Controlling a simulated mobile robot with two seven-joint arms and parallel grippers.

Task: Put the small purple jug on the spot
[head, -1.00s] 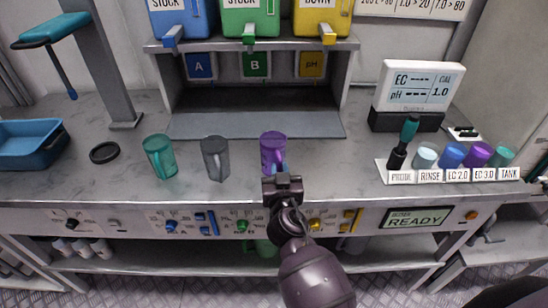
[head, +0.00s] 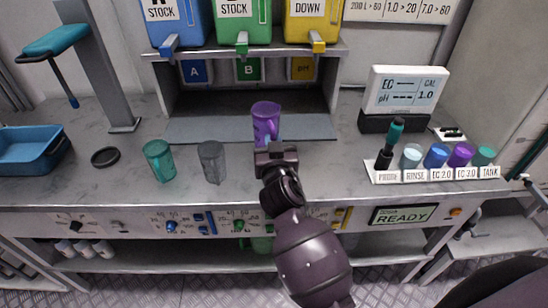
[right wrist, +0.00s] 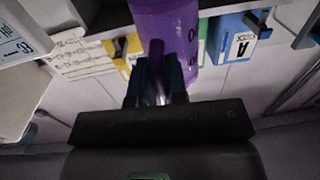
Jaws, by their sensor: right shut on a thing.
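The small purple jug (head: 266,118) is upright in front of the dispenser shelf, at the grey strip. It also fills the top middle of the right wrist view (right wrist: 166,30). My right gripper (head: 276,150) is shut on the jug's handle side, and its fingers show in the right wrist view (right wrist: 157,80). The jug appears lifted off the counter. A dark round spot (head: 105,157) lies on the counter at the left, with nothing on it. My left gripper is not in view.
A green jug (head: 159,160) and a grey jug (head: 211,161) stand between the spot and my right arm. A blue tray (head: 32,150) is at far left, beside a stand (head: 98,70). A labelled rack with cups (head: 437,172) is at right.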

